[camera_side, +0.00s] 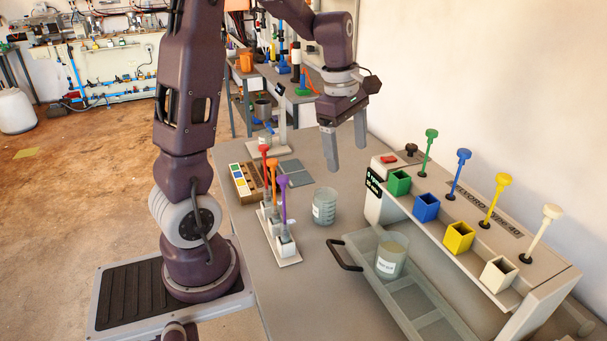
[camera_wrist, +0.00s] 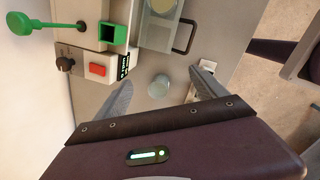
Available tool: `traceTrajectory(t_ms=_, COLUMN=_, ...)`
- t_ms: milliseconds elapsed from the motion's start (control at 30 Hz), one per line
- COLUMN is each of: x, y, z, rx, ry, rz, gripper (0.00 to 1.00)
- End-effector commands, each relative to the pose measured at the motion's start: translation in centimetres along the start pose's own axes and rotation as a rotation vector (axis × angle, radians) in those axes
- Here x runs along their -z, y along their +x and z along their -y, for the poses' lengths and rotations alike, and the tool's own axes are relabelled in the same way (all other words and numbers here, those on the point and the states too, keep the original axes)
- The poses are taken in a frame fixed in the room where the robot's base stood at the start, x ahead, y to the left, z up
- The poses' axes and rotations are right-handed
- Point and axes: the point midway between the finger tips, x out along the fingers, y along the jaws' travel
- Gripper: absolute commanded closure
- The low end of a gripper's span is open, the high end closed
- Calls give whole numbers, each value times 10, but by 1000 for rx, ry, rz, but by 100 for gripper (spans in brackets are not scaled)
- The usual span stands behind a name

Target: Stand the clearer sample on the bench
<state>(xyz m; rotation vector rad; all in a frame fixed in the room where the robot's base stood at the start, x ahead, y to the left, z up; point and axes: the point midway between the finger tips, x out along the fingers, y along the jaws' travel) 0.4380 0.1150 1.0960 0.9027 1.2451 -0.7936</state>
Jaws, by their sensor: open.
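A glass beaker with a white label (camera_side: 324,206) stands upright on the bench; its contents look pale and fairly clear. It also shows between my fingers in the wrist view (camera_wrist: 159,87). A second labelled beaker (camera_side: 391,257) stands upright in the pulled-out drawer; its contents look cloudier and yellowish, also in the wrist view (camera_wrist: 163,6). The label writing is too small to read. My gripper (camera_side: 347,160) is open and empty, above the bench behind the bench beaker. In the wrist view its fingers (camera_wrist: 160,80) point down, apart from both beakers.
The drawer (camera_side: 430,317) with its dark handle (camera_side: 345,255) sticks out from a machine carrying coloured cups and plungers (camera_side: 460,237). A white rack (camera_side: 281,243) with red, orange and purple plungers stands left. A scale-like stand (camera_side: 270,143) is behind. The bench's near part (camera_side: 310,300) is clear.

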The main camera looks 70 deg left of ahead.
Motion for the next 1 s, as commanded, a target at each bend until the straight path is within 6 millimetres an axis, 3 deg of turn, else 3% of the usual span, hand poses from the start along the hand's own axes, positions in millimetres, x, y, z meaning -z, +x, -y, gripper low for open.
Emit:
traceTrajectory(t_ms=33, x=-28, y=-30, z=28, rx=-54, ry=268, rz=20, gripper=19)
traceTrajectory(t_ms=100, x=-57, y=-60, z=75, rx=-123, ry=690, rz=19, gripper=19)
traceTrajectory(t_ms=167, x=-71, y=-77, z=117, rx=-185, ry=1044, rz=-8, gripper=19)
traceTrajectory(t_ms=200, x=-76, y=-84, z=143, rx=-222, ry=1260, rz=-37, gripper=19)
traceTrajectory(t_ms=300, x=-78, y=-90, z=192, rx=-288, ry=1685, rz=-126, gripper=19)
traceTrajectory(t_ms=400, x=-74, y=-88, z=217, rx=-319, ry=1925, rz=-200, gripper=19)
traceTrajectory(t_ms=533, x=-72, y=-86, z=225, rx=-327, ry=2017, rz=-231, gripper=19)
traceTrajectory(t_ms=1000, x=-72, y=-87, z=224, rx=-327, ry=2010, rz=-229, gripper=19)
